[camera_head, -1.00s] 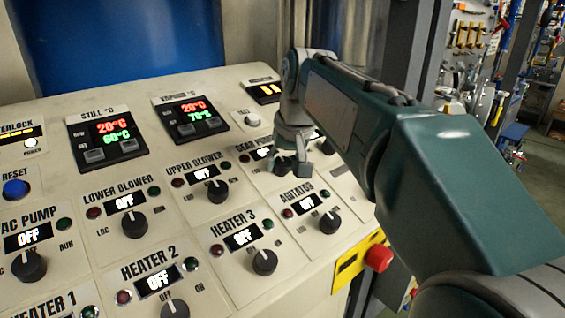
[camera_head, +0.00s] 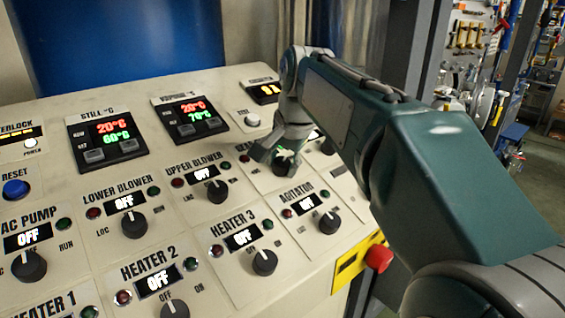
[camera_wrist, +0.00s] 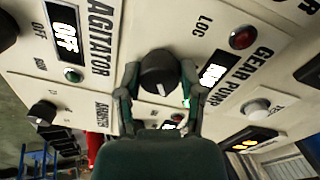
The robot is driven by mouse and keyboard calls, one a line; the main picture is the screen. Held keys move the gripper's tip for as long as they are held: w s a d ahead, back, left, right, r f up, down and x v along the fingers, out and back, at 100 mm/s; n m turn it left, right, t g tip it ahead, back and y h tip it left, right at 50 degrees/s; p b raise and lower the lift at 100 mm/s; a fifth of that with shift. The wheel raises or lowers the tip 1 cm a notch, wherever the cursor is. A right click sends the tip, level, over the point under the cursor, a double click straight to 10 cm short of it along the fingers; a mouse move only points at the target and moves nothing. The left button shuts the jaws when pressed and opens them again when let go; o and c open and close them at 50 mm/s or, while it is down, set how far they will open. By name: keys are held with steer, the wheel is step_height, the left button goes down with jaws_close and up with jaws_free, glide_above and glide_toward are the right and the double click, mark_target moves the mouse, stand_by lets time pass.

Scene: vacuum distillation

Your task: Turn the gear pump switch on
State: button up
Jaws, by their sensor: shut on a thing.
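The gear pump switch is a black round knob (camera_wrist: 159,72) on the slanted cream panel, beside the "GEAR PUMP" label (camera_wrist: 245,80) in the wrist view. My gripper (camera_wrist: 160,78) has one finger on each side of the knob and is shut on it. A white pointer line shows on the knob. The gear pump display (camera_wrist: 213,70) is lit, but its text is too small and partly covered to read. In the head view my gripper (camera_head: 283,157) is down at the panel and hides most of the gear pump section.
The agitator knob (camera_head: 329,223) and upper blower knob (camera_head: 217,191) stand close by, their displays reading OFF. A white test button (camera_head: 252,119) is behind the gripper. A red emergency button (camera_head: 379,258) sticks out at the panel's front right edge.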

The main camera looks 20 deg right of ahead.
steer(key=shift+f+m, duration=0.2)
steer(key=shift+m, duration=0.1)
steer(key=o, duration=1.2)
steer(key=shift+c, duration=0.2)
steer(key=shift+a+r, duration=0.1)
steer(key=v, duration=1.2)
